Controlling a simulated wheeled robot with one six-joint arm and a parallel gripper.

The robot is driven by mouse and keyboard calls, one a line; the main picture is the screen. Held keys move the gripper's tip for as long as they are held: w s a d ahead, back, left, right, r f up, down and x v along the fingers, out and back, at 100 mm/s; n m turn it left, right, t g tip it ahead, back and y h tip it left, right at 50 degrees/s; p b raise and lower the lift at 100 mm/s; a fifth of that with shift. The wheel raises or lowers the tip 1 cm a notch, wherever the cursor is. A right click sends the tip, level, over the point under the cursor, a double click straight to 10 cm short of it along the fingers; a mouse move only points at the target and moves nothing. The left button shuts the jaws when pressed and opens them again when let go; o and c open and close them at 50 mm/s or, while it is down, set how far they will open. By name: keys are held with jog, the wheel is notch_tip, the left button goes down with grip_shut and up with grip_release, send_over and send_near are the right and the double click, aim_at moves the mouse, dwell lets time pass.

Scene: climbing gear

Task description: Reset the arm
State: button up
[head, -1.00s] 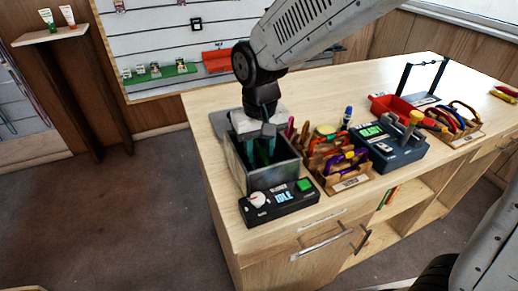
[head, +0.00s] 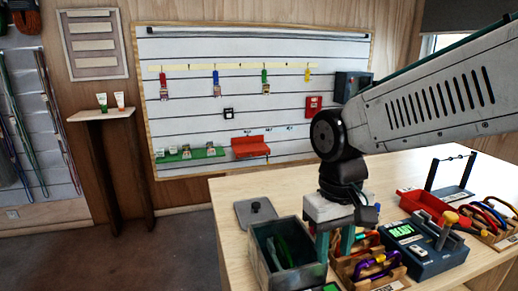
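My gripper (head: 335,246) hangs from my arm with its fingers pointing down at the right rim of a grey open bin (head: 290,277). Its two teal-padded fingers stand apart, with a gap between them, and I see nothing held there. Green things (head: 290,247) show inside the bin. The fingertips partly overlap the bin's edge and the wooden tray beside it, so their exact height is hard to tell.
A grey lid (head: 255,211) lies behind the bin. To the right are a wooden tray with coloured carabiners (head: 375,268), a dark blue device (head: 425,248) and a red tray (head: 425,204). A wall board (head: 250,110) stands behind. The table behind my gripper is clear.

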jog(key=s+d+r+m+t, duration=0.2)
jog(key=s+d+m, duration=0.1)
jog(key=s+d, duration=0.9)
jog(key=shift+d+r+m, duration=0.2)
jog(key=shift+d+m, duration=0.1)
jog(key=shift+d, duration=0.1)
jog(key=shift+o, duration=0.2)
dwell(0.9)
